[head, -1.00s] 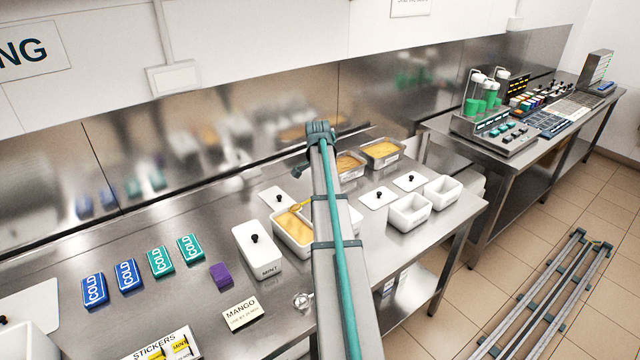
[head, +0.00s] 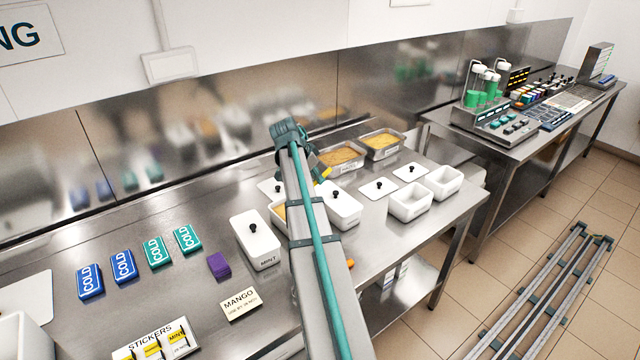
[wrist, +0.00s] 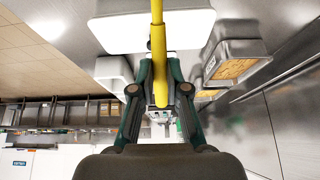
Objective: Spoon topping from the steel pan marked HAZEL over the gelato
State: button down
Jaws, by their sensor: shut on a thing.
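My gripper (wrist: 160,95) is shut on a yellow spoon (wrist: 157,45), whose shaft runs up between the fingers in the wrist view. In the head view a bit of the yellow spoon (head: 325,173) shows beside my wrist, close to the two steel pans. The left steel pan (head: 341,173) and right steel pan (head: 382,155) hold tan-orange topping. Their labels are too small to read, so I cannot tell which is HAZEL. The white tub of yellow gelato (head: 274,216) is mostly hidden behind my arm. The spoon's bowl is not clearly visible.
A lidded white tub (head: 343,212) stands right of my arm, and a lidded MINT tub (head: 257,240) left of it. Two empty white tubs (head: 409,205) and loose lids (head: 378,188) lie to the right. Cold packs (head: 123,267) lie at the left.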

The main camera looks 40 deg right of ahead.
jog(key=shift+a+h+b, duration=0.4)
jog(key=shift+a+b, duration=0.05)
jog(key=shift+a, duration=0.05)
jog(key=a+h+b, duration=0.1)
jog(key=a+r+h+b, duration=0.1)
jog(key=b, duration=0.1)
jog(key=a+r+h+b, duration=0.1)
jog(key=shift+w+r+g+h, duration=0.25)
jog(key=shift+w+g+h, duration=0.05)
jog(key=shift+w+h, duration=0.1)
jog(key=a+h+b, duration=0.1)
jog(key=b, duration=0.1)
jog(key=a+r+h+b, duration=0.1)
jog(key=a+h+b, duration=0.1)
jog(key=b, duration=0.1)
jog(key=shift+w+b, duration=0.2)
jog(key=shift+b, duration=0.1)
jog(key=shift+a+r+g+h+b, duration=0.3)
jog(key=shift+a+h+b, duration=0.2)
jog(key=shift+b, duration=0.15)
jog(key=shift+w, duration=0.15)
